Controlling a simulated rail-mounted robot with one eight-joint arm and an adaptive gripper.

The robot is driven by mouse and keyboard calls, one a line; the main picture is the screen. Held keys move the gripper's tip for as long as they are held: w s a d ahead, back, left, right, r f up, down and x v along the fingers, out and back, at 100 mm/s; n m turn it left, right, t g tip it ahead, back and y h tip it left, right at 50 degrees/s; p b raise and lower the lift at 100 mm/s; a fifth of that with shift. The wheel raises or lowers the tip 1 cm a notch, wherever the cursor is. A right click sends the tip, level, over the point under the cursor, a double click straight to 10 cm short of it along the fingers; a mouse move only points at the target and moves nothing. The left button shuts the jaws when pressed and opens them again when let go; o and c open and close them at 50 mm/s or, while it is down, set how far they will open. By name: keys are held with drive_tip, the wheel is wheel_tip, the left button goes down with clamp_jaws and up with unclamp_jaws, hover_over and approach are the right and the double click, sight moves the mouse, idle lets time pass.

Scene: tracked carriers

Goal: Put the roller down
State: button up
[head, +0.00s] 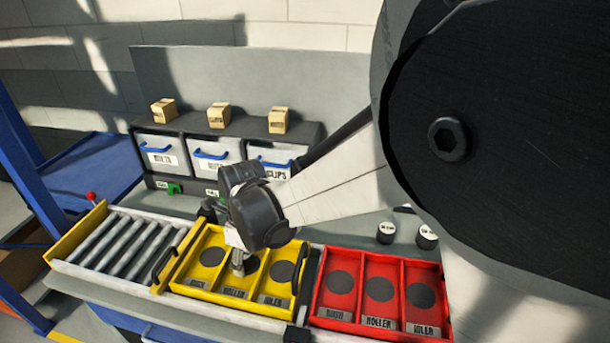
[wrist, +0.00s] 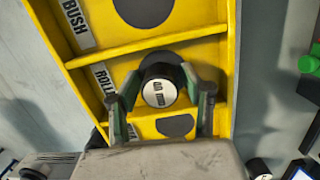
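The roller (wrist: 160,88), a dark cylinder with a white labelled end, is between the two fingers of my gripper (wrist: 162,82) in the wrist view. The fingertips appear to touch its sides. It is over the middle compartment, labelled ROLLER, of the yellow carrier (head: 206,288). The carrier also shows in the wrist view (wrist: 110,51). A dark round spot partly shows behind the roller. I cannot tell whether the roller touches the compartment floor. In the head view my gripper (head: 240,266) reaches down into the yellow carrier, and my wrist hides part of it.
A red carrier (head: 318,312) with empty compartments is right of the yellow one. A roller conveyor (head: 120,243) lies left. Two dark cylinders with white tops (head: 386,232) (head: 427,237) stand behind the red carrier. Labelled bins (head: 163,153) with wooden blocks on top (head: 219,115) are at the back.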

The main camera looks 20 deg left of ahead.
sight(249, 256)
drive_tip(key=shift+o, duration=0.6)
drive_tip(key=shift+r, duration=0.1)
drive_tip(key=shift+r, duration=0.15)
wheel_tip(249, 256, up, 12)
drive_tip(key=d+p, duration=0.1)
drive_tip(key=p, duration=0.5)
drive_tip(key=shift+s+d+p, duration=0.2)
drive_tip(key=shift+p, duration=0.1)
